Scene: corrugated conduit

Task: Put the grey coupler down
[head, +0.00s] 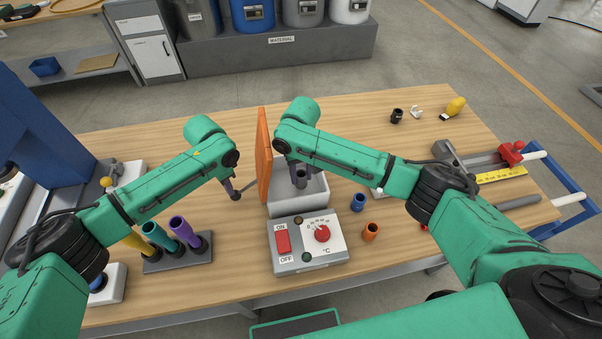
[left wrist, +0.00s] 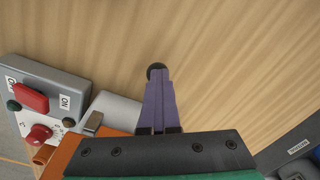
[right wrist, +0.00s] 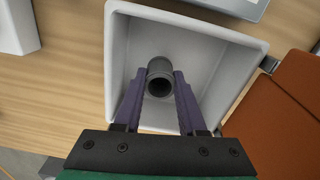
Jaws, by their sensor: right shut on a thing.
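The grey coupler (right wrist: 159,68), a short dark tube, is between the fingers of my right gripper (right wrist: 163,76), which is shut on it. The coupler is inside the open pale grey box (right wrist: 240,62), over its floor; I cannot tell whether it touches the floor. In the head view the coupler (head: 301,179) shows inside the box (head: 298,199), below my right wrist. My left gripper (left wrist: 157,78) has its fingers together, with a dark round knob (left wrist: 155,67) at their tips. It is left of the upright orange lid (head: 264,155).
A control box (head: 308,256) with a red switch and dial stands in front of the open box. A rack of coloured tubes (head: 173,262) is at left. Blue (head: 358,202) and orange (head: 371,231) couplers stand at right. The table behind the arms is mostly clear.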

